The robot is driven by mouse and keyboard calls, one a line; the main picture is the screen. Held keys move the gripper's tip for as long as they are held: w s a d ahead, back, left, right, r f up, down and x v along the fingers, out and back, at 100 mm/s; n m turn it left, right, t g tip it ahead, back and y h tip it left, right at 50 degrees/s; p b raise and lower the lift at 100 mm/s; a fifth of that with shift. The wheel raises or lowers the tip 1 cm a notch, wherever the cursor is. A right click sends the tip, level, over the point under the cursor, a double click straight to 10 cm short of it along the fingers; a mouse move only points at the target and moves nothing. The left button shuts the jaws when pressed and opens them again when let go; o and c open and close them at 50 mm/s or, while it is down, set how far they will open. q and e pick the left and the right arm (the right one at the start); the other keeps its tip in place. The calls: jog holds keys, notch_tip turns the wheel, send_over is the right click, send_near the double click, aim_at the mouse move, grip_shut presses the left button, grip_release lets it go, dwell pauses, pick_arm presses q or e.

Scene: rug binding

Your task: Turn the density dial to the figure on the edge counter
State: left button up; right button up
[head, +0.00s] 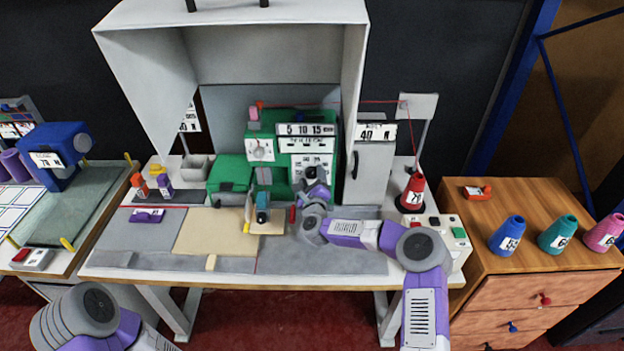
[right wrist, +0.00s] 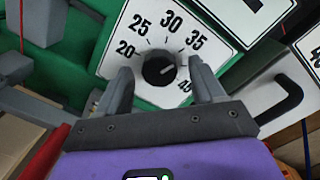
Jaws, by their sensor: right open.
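The density dial is a black knob (right wrist: 158,70) on a white plate with figures 20 to 40, on the green machine (head: 232,172). In the right wrist view its pale mark points right and slightly up, seemingly between 35 and 40. My right gripper (right wrist: 161,80) is open, one finger on each side of the knob; I cannot tell whether they touch it. In the head view this gripper (head: 316,187) partly covers the dial. A white sign right of the machine (head: 376,131) reads 40; its small heading is unclear, so I cannot confirm it is the edge counter. My left gripper is out of view.
A black hooked handle (right wrist: 285,98) sits close right of the dial. A red cone (head: 414,190) with thread stands at the table's right. A blue box (head: 57,160) with a number plate is at far left.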

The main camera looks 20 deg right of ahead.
jog(key=shift+w, duration=0.2)
jog(key=c, duration=1.1)
jog(key=shift+o, duration=0.2)
jog(key=shift+n, duration=0.4)
jog(key=n+b, duration=0.1)
jog(key=n, duration=0.2)
jog(key=shift+n, duration=0.3)
jog(key=shift+n+g+b, duration=0.3)
jog(key=shift+n+b, duration=0.2)
jog(key=shift+n, duration=1)
